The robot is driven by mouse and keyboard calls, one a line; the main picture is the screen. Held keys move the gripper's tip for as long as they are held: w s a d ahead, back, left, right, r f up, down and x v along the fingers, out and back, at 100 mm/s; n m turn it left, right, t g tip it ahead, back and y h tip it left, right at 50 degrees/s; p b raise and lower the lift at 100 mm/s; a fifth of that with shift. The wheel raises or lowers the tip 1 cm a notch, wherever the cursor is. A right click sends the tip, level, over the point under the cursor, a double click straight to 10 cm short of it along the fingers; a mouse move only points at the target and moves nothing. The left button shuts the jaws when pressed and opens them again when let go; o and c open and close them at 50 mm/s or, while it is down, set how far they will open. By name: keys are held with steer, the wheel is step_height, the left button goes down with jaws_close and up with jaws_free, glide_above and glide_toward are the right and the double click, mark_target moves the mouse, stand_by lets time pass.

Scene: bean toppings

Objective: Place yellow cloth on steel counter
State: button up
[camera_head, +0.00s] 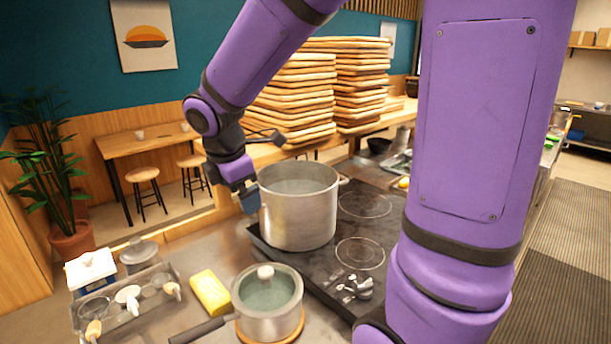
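A yellow block-like piece (210,292), which looks like the folded yellow cloth, lies flat on the steel counter (196,247). It sits between the utensil rack and the small lidded pan. My gripper (250,203) is beside the left wall of the large steel pot, behind and above the yellow cloth and apart from it. Its fingers are small and dark against the pot, so I cannot tell whether they are open or whether they touch the pot.
The large pot (298,212) stands on the black cooktop (345,280). The lidded pan (268,308) has a handle pointing left. A rack (130,318) with scoops and white containers is at the left front. Bare counter shows behind the cloth.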

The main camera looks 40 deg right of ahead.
steer(key=s+r+m+t+y, duration=0.1)
steer(key=s+r+m, duration=0.3)
steer(key=s+m, duration=0.4)
steer(key=s+r+m+t+y, duration=0.1)
steer(key=s+r+m, duration=0.3)
steer(key=s+m, duration=0.5)
steer(key=shift+s+d+r+t+y, duration=0.45)
steer(key=shift+s+t, duration=0.15)
steer(key=shift+s, duration=0.4)
